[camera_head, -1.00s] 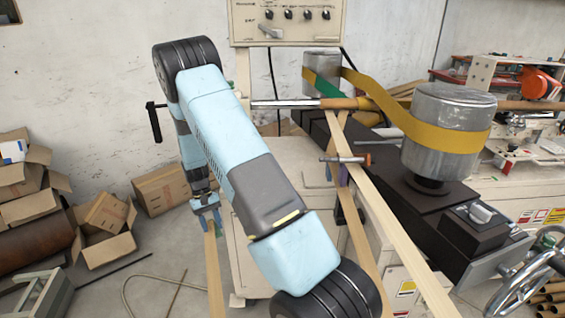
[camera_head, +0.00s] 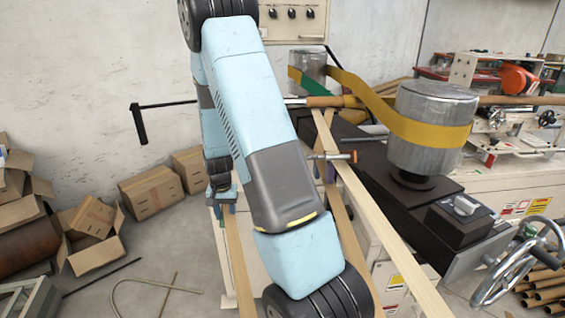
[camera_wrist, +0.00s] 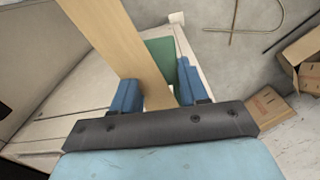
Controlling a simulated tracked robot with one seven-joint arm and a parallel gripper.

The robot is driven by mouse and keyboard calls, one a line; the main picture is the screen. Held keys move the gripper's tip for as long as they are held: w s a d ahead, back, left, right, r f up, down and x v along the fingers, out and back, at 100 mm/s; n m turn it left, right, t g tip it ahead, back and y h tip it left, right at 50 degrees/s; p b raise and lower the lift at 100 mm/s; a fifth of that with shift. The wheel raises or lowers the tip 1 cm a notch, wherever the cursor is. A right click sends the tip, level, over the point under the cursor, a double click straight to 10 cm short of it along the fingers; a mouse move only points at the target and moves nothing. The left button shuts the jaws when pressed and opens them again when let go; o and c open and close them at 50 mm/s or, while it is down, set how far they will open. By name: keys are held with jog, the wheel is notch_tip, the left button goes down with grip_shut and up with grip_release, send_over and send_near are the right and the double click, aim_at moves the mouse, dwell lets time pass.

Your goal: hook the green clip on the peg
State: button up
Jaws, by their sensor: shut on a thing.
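My gripper (camera_head: 222,200) hangs low in front of the pale machine body, left of its frame. Only a little of the clip shows in the head view (camera_head: 222,210). A short rod with an orange end (camera_head: 335,156) stands out beside the slanting strip at the machine; I cannot tell for certain whether it is the peg. My arm hides part of the machine.
A mandrel with a brown tube (camera_head: 325,101) crosses the machine, with a black crank handle (camera_head: 140,125) at left. A yellow belt (camera_head: 405,118) runs around two metal drums. Cardboard boxes (camera_head: 152,192) stand on the floor at left. A handwheel (camera_head: 515,262) is at right.

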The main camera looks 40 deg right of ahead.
jog(key=s+d+r+m+g+h, duration=0.4)
jog(key=s+d+r+m+h, duration=0.25)
jog(key=r+m, duration=0.3)
jog(key=s+d+r+m+g+h, duration=0.3)
jog(key=s+d+r+m+h, duration=0.2)
jog(key=d+r+m, duration=0.4)
jog(key=s+d+n, duration=0.1)
jog(key=s+d, duration=0.5)
jog(key=d, duration=0.2)
dwell(1.8)
dwell(0.6)
jog(key=o, duration=1.1)
